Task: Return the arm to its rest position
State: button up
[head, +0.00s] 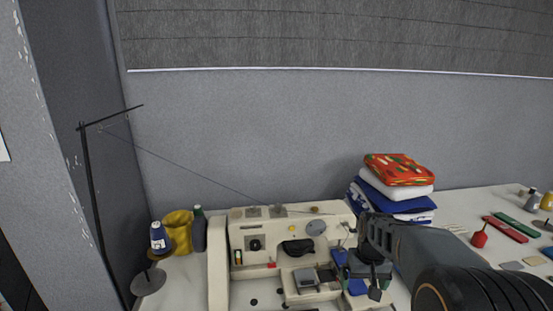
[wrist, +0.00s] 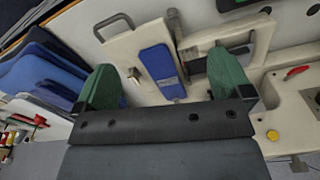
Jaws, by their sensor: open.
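My arm (head: 425,262) reaches in from the lower right of the head view. My gripper (head: 366,278) hangs at its end, in front of the right part of a cream sewing machine (head: 226,262). In the wrist view my gripper (wrist: 163,80) has its two green fingers spread wide apart, with nothing held between them. Beyond the fingers a blue pad (wrist: 158,65) lies on the cream machine body (wrist: 205,38). I cannot tell how far the fingers are from the machine.
A stack of folded cloths (head: 398,188) stands behind my arm. A yellow container (head: 178,230), a dark bottle (head: 199,230) and a thread spool (head: 158,238) stand left of the machine. A red pincushion-like item (head: 479,237) and small tools lie right.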

jog(key=s+a+r+t, duration=0.1)
jog(key=s+a+r, duration=0.1)
jog(key=s, duration=0.5)
jog(key=s+a+r+n+t, duration=0.1)
jog(key=s+a+t, duration=0.1)
jog(key=s+a, duration=0.3)
jog(key=shift+s+a+r, duration=0.25)
jog(key=shift+s+r, duration=0.15)
jog(key=shift+s, duration=0.85)
